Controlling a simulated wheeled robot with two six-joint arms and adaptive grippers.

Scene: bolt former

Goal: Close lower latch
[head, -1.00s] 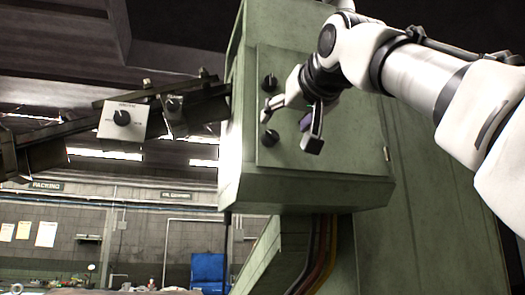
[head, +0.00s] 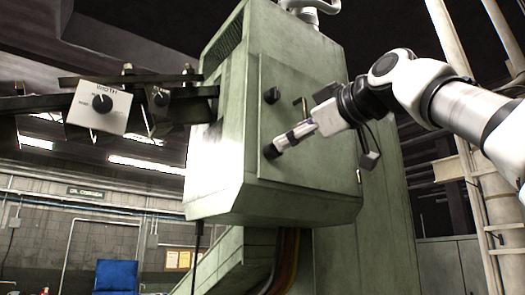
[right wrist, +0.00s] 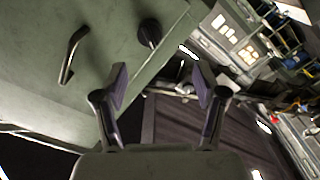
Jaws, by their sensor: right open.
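The green cabinet door has two round dark knob-like latches near its left edge. The lower latch (head: 270,151) is at the tips of my right gripper (head: 288,140) in the head view. In the right wrist view, a round dark knob (right wrist: 150,33) shows beyond the spread fingers of my right gripper (right wrist: 162,85), with nothing between them. I cannot tell whether the gripper touches it. The upper latch (head: 272,96) is above, clear of the gripper. The latch's turned position cannot be told. My left gripper is not in view.
A dark lever handle (head: 301,106) is on the door just above my right gripper; it shows in the right wrist view (right wrist: 72,55). A white dial box (head: 100,105) hangs on dark bars left of the cabinet (head: 285,195). Open space lies between them low down.

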